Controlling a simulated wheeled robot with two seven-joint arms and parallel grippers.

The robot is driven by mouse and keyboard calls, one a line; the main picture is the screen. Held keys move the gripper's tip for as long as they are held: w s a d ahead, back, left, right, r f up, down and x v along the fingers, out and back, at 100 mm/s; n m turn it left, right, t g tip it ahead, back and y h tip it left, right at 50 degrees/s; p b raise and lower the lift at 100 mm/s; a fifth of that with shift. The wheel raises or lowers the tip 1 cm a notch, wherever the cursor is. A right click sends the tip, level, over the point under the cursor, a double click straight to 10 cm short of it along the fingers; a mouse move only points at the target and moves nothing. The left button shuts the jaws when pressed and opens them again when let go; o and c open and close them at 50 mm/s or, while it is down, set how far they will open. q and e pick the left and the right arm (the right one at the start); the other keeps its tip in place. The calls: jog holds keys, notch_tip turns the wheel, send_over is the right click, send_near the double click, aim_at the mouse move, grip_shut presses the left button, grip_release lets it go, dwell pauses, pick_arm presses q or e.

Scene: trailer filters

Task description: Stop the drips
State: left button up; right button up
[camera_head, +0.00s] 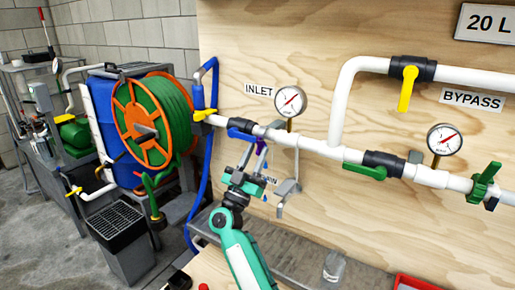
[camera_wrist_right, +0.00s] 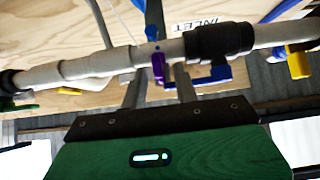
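A white pipe (camera_head: 310,145) runs along the plywood wall past the INLET label (camera_head: 258,89). A small purple part (camera_head: 262,147) hangs under it; it also shows in the right wrist view (camera_wrist_right: 158,68). My right gripper (camera_head: 252,158) is just below the pipe, with its fingers open on either side of the purple part. Gaps show on both sides of it in the wrist view (camera_wrist_right: 160,80). Blue drops (camera_head: 265,198) appear below, near the gripper. A blue lever (camera_head: 241,124) is on a dark fitting close by. My left gripper is not in view.
A yellow lever (camera_head: 409,90) is on the bypass pipe, and a green lever (camera_head: 365,171) and green handwheel (camera_head: 484,182) are on the lower pipe. Gauges (camera_head: 290,101) stand above it. A grey bracket (camera_head: 287,190) hangs right of my gripper. A hose reel (camera_head: 155,120) stands left.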

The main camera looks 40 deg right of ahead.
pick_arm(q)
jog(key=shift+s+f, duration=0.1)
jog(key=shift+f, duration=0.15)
pick_arm(e)
jog(key=shift+x, duration=0.75)
grip_shut()
jog(key=shift+g, duration=0.3)
jog(key=shift+f+m+g+h, duration=0.1)
jog(key=shift+m+g+h, duration=0.2)
jog(key=shift+m+g, duration=0.4)
jog(key=shift+m+g+b, duration=0.35)
jog(key=shift+m+g, duration=0.55)
jog(key=shift+m, duration=0.1)
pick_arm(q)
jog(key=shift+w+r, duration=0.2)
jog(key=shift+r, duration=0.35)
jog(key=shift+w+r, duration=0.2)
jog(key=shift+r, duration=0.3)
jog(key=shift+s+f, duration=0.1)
pick_arm(e)
jog(key=shift+t, duration=0.3)
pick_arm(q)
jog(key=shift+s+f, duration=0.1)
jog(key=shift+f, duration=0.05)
pick_arm(e)
grip_release()
